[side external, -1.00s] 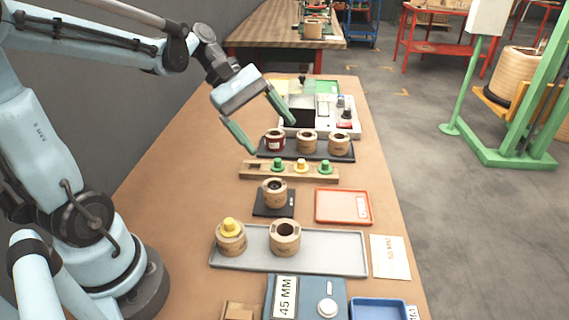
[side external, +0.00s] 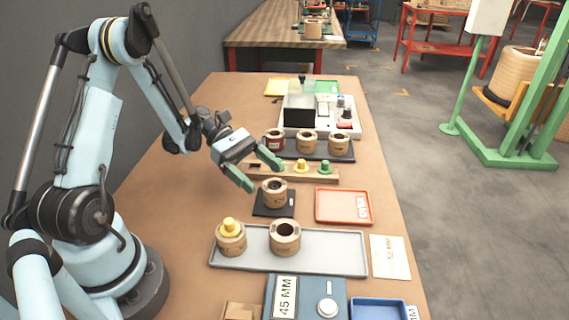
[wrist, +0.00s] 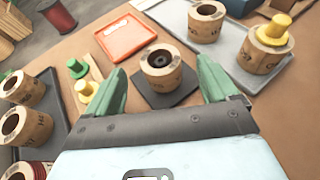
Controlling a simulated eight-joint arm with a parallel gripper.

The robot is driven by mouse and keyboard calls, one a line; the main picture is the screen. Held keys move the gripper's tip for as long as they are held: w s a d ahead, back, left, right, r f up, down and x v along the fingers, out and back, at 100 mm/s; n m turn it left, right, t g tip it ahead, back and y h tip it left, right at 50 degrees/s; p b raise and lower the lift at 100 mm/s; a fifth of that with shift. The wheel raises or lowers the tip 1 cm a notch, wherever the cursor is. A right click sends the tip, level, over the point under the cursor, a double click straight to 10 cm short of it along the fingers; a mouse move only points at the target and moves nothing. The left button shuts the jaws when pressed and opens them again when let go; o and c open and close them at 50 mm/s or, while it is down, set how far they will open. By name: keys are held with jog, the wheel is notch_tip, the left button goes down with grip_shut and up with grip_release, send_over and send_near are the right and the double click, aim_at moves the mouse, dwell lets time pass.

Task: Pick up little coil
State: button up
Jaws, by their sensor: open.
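My gripper (side external: 259,169) has green fingers and is open and empty, up and to the left of a small brown coil (side external: 275,193) on a black square pad (side external: 273,210). In the wrist view this coil (wrist: 161,68) stands upright beyond the fingertips, roughly between them, with its dark centre hole facing up. The fingers do not appear to touch it. A larger coil (side external: 285,238) and a coil with a yellow plug (side external: 231,240) stand on the grey tray (side external: 330,252). Three more coils, one dark red (side external: 274,139), stand on a dark tray at the back.
A wooden rack (side external: 262,172) with green and yellow plugs lies just behind the pad, partly hidden by my gripper. A red-rimmed tray (side external: 343,206) is right of the pad. A blue scale (side external: 306,297) and blue bin (side external: 379,309) are at the front. The left of the table is clear.

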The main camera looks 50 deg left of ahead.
aim_at(281, 190)
jog(key=x, duration=0.6)
jog(key=shift+w+d+f, duration=0.1)
jog(key=shift+w+d, duration=0.05)
jog(key=shift+d, duration=0.25)
jog(key=shift+c, duration=0.3)
jog(key=c, duration=1.1)
jog(key=shift+c, duration=0.2)
